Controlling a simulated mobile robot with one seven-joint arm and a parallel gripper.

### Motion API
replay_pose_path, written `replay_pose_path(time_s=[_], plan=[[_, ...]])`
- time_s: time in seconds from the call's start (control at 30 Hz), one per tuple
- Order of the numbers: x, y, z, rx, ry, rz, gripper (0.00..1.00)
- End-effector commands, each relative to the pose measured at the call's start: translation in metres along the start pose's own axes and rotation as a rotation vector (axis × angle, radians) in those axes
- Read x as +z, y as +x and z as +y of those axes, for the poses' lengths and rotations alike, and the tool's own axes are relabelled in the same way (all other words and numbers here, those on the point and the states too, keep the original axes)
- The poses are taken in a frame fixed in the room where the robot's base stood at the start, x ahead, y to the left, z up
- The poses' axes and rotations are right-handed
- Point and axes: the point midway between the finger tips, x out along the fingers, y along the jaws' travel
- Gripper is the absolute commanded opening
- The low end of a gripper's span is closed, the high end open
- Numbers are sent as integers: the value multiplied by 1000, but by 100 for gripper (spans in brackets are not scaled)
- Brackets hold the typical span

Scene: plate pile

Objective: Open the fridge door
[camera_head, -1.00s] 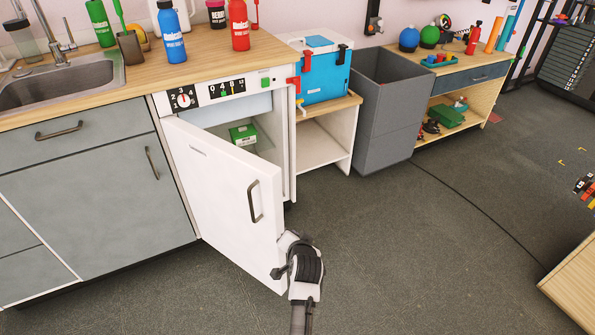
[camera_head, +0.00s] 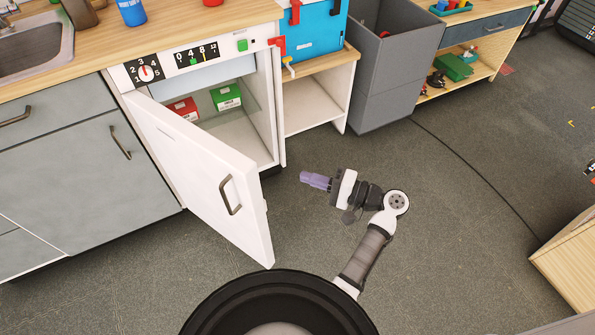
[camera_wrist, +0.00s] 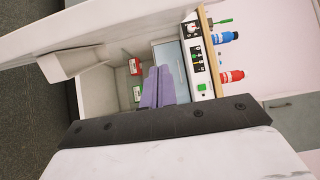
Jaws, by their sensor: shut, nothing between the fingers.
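The white fridge door (camera_head: 205,175) stands swung out from the fridge (camera_head: 262,110) under the counter, hinged on its left side. Its dark handle (camera_head: 231,195) is on the outer face near the free edge. My gripper (camera_head: 303,177) is to the right of the door, apart from it, with its purple fingers pointing left toward the fridge opening. The fingers are closed together and empty. In the wrist view, the gripper (camera_wrist: 158,72) faces the fridge interior, and the door (camera_wrist: 110,28) crosses the upper left. A green box (camera_head: 226,97) and a red box (camera_head: 184,109) are inside.
A blue cooler (camera_head: 315,30) sits on a small open shelf unit (camera_head: 322,100) right of the fridge. A tall grey bin (camera_head: 390,75) stands beyond it. The floor (camera_head: 450,200) around my arm is mostly clear, with a dark cable across it.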

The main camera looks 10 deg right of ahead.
Motion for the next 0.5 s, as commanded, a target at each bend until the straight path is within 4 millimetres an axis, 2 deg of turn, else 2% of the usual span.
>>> replay_pose_path(time_s=[0.4, 0.5], plan=[[1, 89, -2, 2, 3, -4, 0], [16, 91, -1, 2, 5, 1, 0]])
